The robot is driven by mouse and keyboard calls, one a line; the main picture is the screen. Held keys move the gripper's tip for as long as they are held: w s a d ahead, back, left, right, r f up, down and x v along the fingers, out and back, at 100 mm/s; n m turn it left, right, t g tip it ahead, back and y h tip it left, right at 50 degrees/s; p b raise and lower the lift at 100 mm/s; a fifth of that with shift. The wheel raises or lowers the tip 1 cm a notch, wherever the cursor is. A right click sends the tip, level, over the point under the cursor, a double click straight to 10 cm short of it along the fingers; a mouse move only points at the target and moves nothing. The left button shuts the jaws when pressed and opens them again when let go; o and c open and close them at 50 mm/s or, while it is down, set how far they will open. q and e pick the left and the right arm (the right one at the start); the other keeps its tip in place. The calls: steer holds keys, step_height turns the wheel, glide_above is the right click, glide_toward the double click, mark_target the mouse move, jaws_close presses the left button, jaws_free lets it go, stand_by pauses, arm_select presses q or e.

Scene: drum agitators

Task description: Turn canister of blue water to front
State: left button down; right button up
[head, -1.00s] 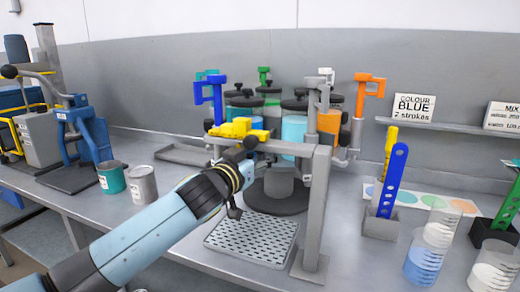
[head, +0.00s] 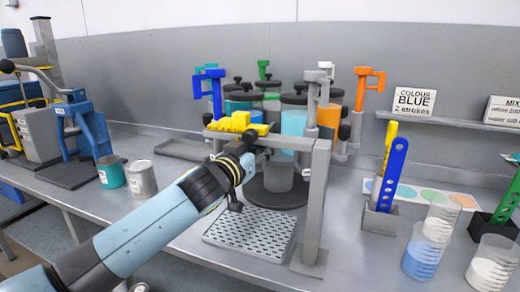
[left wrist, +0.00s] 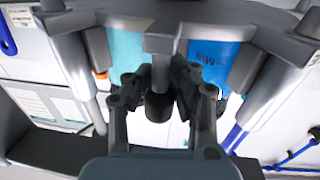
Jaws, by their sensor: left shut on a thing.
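A rotating rack of lidded canisters stands under a grey frame (head: 315,190) on the bench. A light-blue canister (head: 294,123) faces front right. A stronger blue canister (head: 256,117) shows partly, left of it, behind a yellow fitting (head: 235,123). In the left wrist view, a cyan canister (left wrist: 127,48) is on the left and a blue, lettered one (left wrist: 208,58) on the right. My left gripper (left wrist: 158,105) is shut on a dark knob (left wrist: 158,108) in front of the canisters. In the head view, the left gripper (head: 243,150) is mostly hidden by its wrist. My right gripper is not in view.
A perforated drip tray (head: 250,232) lies below the rack. A sign (head: 414,102) reads "COLOUR BLUE 2 strokes".

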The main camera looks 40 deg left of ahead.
arm_select(q)
steer(key=shift+f, duration=0.2)
steer(key=shift+w+d+f+b, duration=0.1)
steer(key=shift+d+f+b, duration=0.1)
steer(key=shift+b, duration=0.15)
steer(key=d+y+b, duration=0.1)
steer(key=d+n+b, duration=0.1)
steer(key=shift+w+y+b, duration=0.3)
steer(key=shift+y+b, duration=0.1)
steer(key=shift+a, duration=0.1)
steer(key=c, duration=1.5)
jaws_free()
steer(key=shift+s+r, duration=0.1)
steer(key=o, duration=0.5)
steer(key=shift+s+r, duration=0.2)
steer(key=shift+r, duration=0.05)
steer(key=shift+c, duration=0.2)
steer(key=shift+w, duration=0.15)
